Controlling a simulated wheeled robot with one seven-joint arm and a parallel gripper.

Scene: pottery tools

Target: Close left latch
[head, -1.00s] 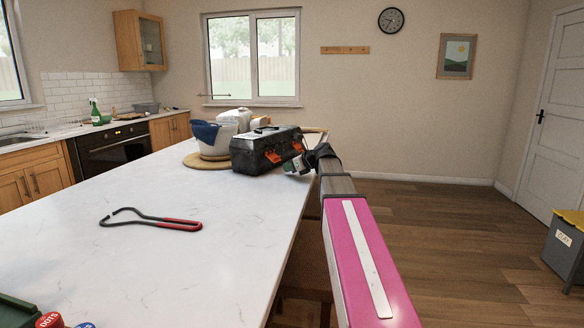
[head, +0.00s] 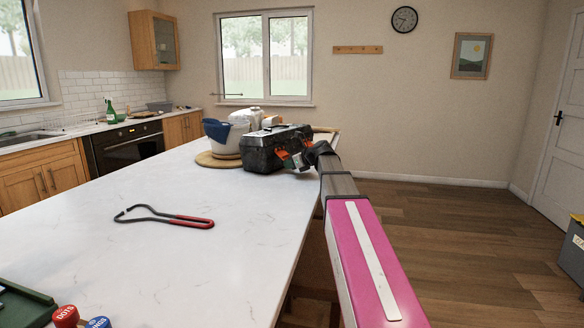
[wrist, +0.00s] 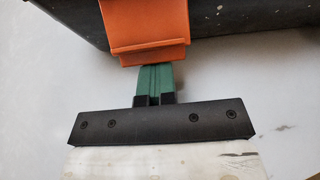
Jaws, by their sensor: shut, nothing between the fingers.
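A black toolbox (head: 262,151) with orange latches stands on the white counter. Its left latch (head: 282,154) faces my gripper, and an orange latch (wrist: 147,28) fills the top middle of the wrist view. My gripper (head: 297,161) is at the toolbox front. In the wrist view its green fingers (wrist: 154,82) are together and empty, their tips at the latch's lower edge and partly hidden by it. I cannot tell whether they touch it. The right latch is mostly hidden behind my gripper and arm in the head view.
A white pot with a blue cloth (head: 222,136) stands on a round wooden board (head: 212,161) left of the toolbox. A red-handled tool (head: 165,216) lies on the counter (head: 170,265). Red and blue-topped items (head: 68,316) are at the near left. Mid-counter is mostly clear.

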